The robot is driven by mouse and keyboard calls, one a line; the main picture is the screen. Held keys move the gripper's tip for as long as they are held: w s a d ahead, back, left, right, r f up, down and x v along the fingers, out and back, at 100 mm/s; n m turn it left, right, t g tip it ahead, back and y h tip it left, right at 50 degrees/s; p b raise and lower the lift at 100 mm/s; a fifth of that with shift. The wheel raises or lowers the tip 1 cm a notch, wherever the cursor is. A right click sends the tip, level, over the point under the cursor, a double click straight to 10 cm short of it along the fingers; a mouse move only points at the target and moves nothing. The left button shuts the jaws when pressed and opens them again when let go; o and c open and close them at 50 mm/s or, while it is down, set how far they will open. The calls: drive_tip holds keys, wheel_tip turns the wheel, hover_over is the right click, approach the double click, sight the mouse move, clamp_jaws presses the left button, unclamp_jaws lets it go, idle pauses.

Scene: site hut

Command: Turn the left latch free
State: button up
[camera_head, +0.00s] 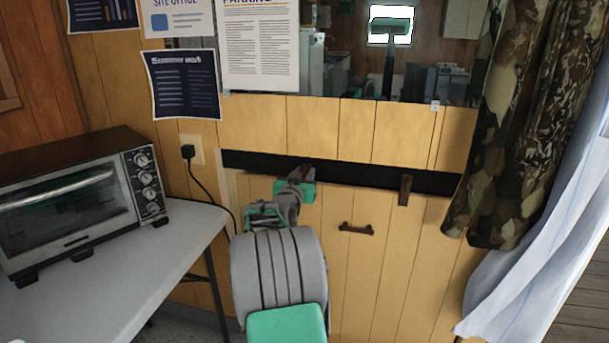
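A wooden panel (385,265) with a small dark handle (356,229) is set in the wall below a black strip (350,172). A dark brown latch (404,190) hangs upright across the panel's top edge on the right. My gripper (302,180) is at the left part of the black strip. A small brown piece (303,168) shows at its tip, probably the left latch, tilted or mostly hidden behind the gripper. I cannot tell whether the fingers touch it or are closed on it.
A toaster oven (80,195) stands on a light table (120,265) at the left. A socket with a plug and cord (188,152) is on the wall. A mirror (385,60) is above the strip. A camouflage curtain (525,120) and a white cloth (550,260) hang at the right.

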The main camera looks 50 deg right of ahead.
clamp_jaws()
idle(1.2)
